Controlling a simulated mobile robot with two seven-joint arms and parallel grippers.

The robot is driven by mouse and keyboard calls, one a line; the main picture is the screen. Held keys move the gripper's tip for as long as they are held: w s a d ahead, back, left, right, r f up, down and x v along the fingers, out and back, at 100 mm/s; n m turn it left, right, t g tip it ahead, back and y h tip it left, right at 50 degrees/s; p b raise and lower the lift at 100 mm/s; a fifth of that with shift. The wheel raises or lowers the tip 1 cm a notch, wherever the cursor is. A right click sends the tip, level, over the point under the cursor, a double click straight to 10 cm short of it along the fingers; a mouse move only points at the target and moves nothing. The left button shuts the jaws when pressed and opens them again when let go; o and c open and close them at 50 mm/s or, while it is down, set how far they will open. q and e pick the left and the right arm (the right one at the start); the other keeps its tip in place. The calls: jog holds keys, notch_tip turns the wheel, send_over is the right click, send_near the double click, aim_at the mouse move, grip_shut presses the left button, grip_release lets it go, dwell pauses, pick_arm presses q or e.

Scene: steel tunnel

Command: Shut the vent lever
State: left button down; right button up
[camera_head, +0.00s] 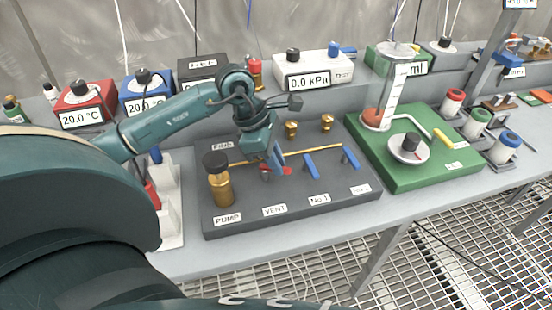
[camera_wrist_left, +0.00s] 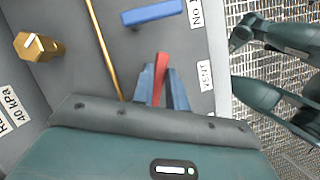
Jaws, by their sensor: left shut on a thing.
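The vent lever is red; in the left wrist view the lever (camera_wrist_left: 162,66) stands between the two blue-grey fingers of my left gripper (camera_wrist_left: 162,88), which is shut on it. It runs roughly along the brass pipe (camera_wrist_left: 104,50), a little to one side of it, and its lower part is hidden by the gripper. In the head view my left gripper (camera_head: 277,162) points down onto the dark panel (camera_head: 245,222) behind the VENT label (camera_head: 275,210). It covers most of the lever there, with only small red parts showing. My right gripper cannot be made out.
The blue No.1 lever (camera_head: 312,166) and the blue No.2 lever (camera_head: 350,156) stand to the right, crosswise to the pipe. The brass pump (camera_head: 222,185) with its black knob is close on the left. A green board (camera_head: 418,177) with a glass cylinder lies further right.

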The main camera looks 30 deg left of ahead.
pick_arm(q)
jog(key=shift+w+a+f+n+t+b, duration=0.1)
jog(key=shift+w+n+t+b, duration=0.05)
jog(key=shift+n+b, duration=0.35)
jog(key=shift+w+a+f+n+t+b, duration=0.1)
jog(key=shift+n+t+b, duration=0.05)
jog(key=shift+n+b, duration=0.3)
jog(key=n, duration=0.1)
jog(key=n+t+b, duration=0.1)
jog(key=n, duration=0.1)
jog(key=shift+w+a+r+y, duration=0.1)
jog(key=shift+w+y, duration=0.1)
jog(key=shift+y, duration=0.2)
jog(key=shift+b, duration=0.35)
jog(key=shift+r+n, duration=0.1)
jog(key=shift+n, duration=0.25)
pick_arm(e)
jog(key=shift+w+a+f+m, duration=0.1)
jog(key=shift+f+m, duration=0.1)
jog(key=shift+f, duration=0.3)
jog(key=shift+w+a+f+m, duration=0.1)
jog(key=shift+f+m, duration=0.1)
jog(key=shift+f, duration=0.25)
pick_arm(q)
jog(key=shift+a, duration=0.1)
jog(key=c, duration=1.5)
grip_release()
jog(key=shift+o, duration=0.5)
pick_arm(e)
jog(key=shift+s+f, duration=0.15)
